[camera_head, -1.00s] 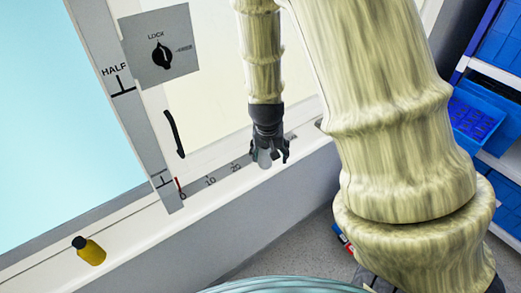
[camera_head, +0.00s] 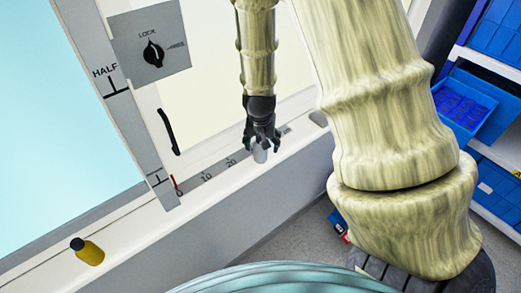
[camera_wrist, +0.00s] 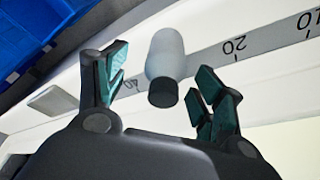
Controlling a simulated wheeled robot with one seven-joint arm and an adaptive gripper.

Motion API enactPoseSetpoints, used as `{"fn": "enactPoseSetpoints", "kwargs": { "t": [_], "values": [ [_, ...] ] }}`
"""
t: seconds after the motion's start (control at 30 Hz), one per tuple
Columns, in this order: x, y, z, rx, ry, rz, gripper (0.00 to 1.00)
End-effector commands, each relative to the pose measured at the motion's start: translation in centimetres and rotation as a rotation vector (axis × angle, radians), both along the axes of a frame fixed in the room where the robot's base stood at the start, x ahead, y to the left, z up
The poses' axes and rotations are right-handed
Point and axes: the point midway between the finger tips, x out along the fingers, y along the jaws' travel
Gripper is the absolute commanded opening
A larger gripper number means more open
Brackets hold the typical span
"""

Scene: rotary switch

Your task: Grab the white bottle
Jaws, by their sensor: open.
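The white bottle (camera_wrist: 165,55) shows in the wrist view as a pale, rounded body with a dark cap. It lies between the two spread green-padded fingers of my gripper (camera_wrist: 158,90), with a visible gap on each side. In the head view the white bottle (camera_head: 260,154) stands on the white ledge, just below the fingertips of my gripper (camera_head: 262,142), which partly cover its top. My gripper is open and points down at it.
A yellow bottle with a black cap (camera_head: 88,251) stands on the ledge at the left. A rotary switch plate (camera_head: 150,50) and a black handle (camera_head: 168,131) are on the door behind. A numbered scale strip (camera_head: 207,176) runs along the ledge. Blue bins (camera_head: 465,103) are at the right.

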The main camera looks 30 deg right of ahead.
Motion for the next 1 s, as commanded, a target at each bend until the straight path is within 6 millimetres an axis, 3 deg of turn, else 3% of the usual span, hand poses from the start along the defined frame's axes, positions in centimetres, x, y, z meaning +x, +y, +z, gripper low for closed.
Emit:
{"fn": "enactPoseSetpoints", "kwargs": {
  "t": [0.6,1.0],
  "values": [
    [1.4,-0.5,-4.3,0.002,0.001,-0.001,0.69],
    [1.6,-0.6,-4.9,0.001,-0.001,0.0,0.69]
  ]
}}
